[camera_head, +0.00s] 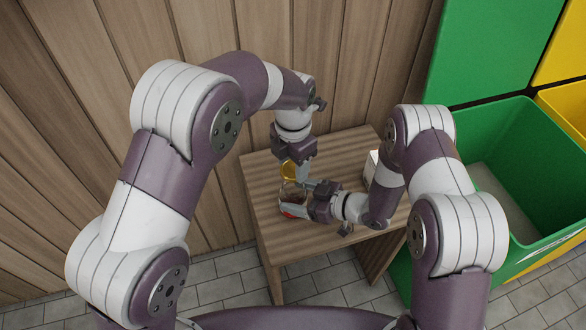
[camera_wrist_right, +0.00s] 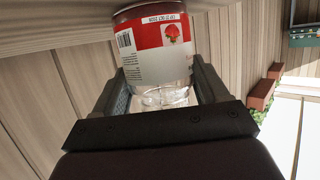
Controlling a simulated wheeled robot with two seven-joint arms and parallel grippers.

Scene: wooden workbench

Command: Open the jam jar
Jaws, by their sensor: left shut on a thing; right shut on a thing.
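The jam jar (camera_head: 291,193) is on or just above the small wooden table, partly hidden by my grippers. In the right wrist view the glass jar (camera_wrist_right: 155,60) shows a red and white label with a barcode and a strawberry picture. My right gripper (camera_head: 301,197) reaches in from the right and is shut around the jar's sides, with one finger on each side. A gold lid (camera_head: 288,169) shows above the jar. My left gripper (camera_head: 297,174) comes down from above and is shut on the lid. I cannot tell whether the lid still touches the jar.
The wooden table (camera_head: 262,215) has free room at its front and back left. A white box (camera_head: 371,168) stands at its right, partly behind my right arm. A plank wall (camera_head: 350,60) rises behind. A green bin (camera_head: 530,150) and yellow bin (camera_head: 570,105) stand right.

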